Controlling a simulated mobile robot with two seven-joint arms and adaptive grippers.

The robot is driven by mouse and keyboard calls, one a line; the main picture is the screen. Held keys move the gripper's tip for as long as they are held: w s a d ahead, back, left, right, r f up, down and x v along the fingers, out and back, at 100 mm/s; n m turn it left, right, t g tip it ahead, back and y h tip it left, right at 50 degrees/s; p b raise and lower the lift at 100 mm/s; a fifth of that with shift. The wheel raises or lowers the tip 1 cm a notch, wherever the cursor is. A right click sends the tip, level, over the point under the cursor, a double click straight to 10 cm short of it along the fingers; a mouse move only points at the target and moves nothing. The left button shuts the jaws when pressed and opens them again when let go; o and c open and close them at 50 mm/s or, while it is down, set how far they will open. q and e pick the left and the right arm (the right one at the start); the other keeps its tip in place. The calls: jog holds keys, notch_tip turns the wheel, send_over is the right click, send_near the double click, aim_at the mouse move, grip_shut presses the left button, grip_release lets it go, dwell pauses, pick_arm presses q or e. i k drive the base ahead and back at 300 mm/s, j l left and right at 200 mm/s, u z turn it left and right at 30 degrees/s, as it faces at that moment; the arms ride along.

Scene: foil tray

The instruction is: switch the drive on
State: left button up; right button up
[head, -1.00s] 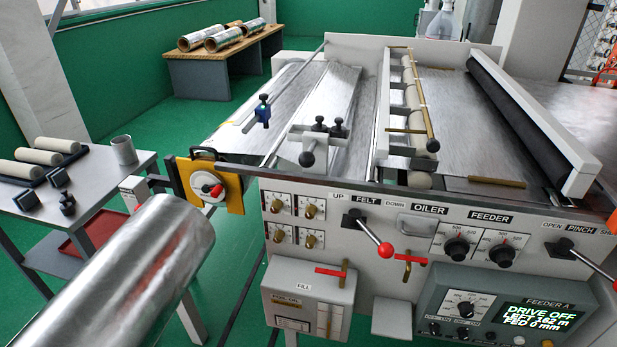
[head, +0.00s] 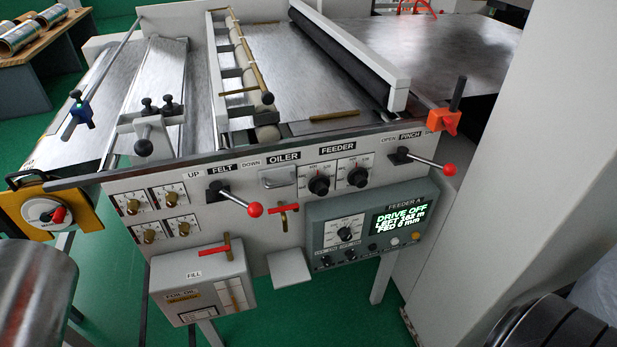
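The feeder control box (head: 318,212) is on the front of the machine, right of centre. Its lit display (head: 400,218) reads DRIVE OFF, with LEFT 162 m or 163 m and FED 0 mm below. Left of the display is a black dial knob (head: 346,234) on a white scale. Below are several small black controls (head: 325,262), a pale button (head: 395,243) and a yellow one (head: 415,236). Their small labels are unreadable, so I cannot tell which is the drive switch. Neither of my grippers shows in the head view.
Red-knobbed levers stick out at FELT (head: 255,209) and PINCH (head: 449,169). An oil box (head: 203,284) juts out lower left. A shiny cylinder (head: 35,285) fills the lower left corner. A dark ribbed object (head: 555,325) is lower right. A pale column (head: 500,180) stands at the right.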

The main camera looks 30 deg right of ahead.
aim_at(326, 260)
jog(key=k+z, duration=0.1)
jog(key=z, duration=1.35)
